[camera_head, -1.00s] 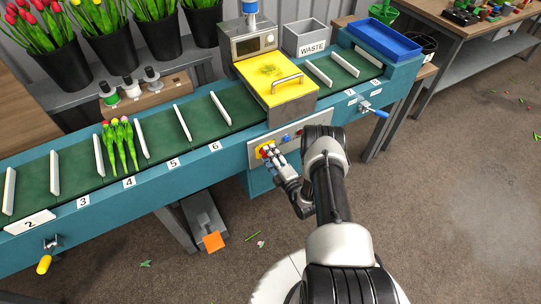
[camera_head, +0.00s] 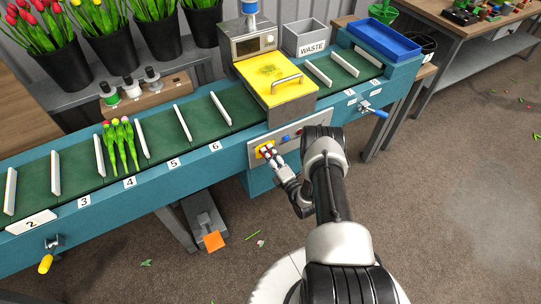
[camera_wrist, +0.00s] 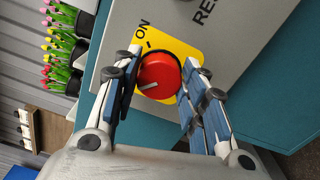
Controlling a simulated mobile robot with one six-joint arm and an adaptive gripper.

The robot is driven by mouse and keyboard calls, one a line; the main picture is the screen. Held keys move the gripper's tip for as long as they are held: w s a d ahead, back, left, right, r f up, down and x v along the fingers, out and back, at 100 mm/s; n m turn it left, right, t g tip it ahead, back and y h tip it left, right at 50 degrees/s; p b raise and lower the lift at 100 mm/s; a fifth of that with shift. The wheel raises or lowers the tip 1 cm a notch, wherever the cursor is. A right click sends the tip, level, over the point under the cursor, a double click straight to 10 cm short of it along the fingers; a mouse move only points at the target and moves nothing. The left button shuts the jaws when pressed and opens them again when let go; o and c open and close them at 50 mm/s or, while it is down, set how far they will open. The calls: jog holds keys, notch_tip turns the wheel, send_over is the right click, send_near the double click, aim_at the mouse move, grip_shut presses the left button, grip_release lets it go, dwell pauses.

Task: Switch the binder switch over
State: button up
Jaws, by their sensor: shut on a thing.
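The binder switch (camera_wrist: 158,76) is a round red knob with a pale pointer line, on a yellow plate (camera_wrist: 190,50) in the wrist view. The word ON is printed beside the plate's upper left. The pointer line lies toward the lower left of the knob, away from ON. My gripper (camera_wrist: 163,80) has its two blue-padded fingers on either side of the knob, shut on it. In the head view my gripper (camera_head: 268,153) reaches the yellow plate on the front panel (camera_head: 318,127) and hides most of the knob.
The binder with its yellow cover (camera_head: 272,80) stands above the panel. A blue and a red button (camera_head: 298,133) sit right of the switch. The green conveyor (camera_head: 200,117) carries a tulip bunch (camera_head: 120,147) near label 4. An orange pedal (camera_head: 213,241) is on the floor.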

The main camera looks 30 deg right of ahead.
jog(key=o, duration=1.1)
jog(key=shift+c, duration=0.2)
jog(key=shift+s, duration=0.1)
jog(key=s, duration=1.2)
jog(key=shift+d, duration=0.2)
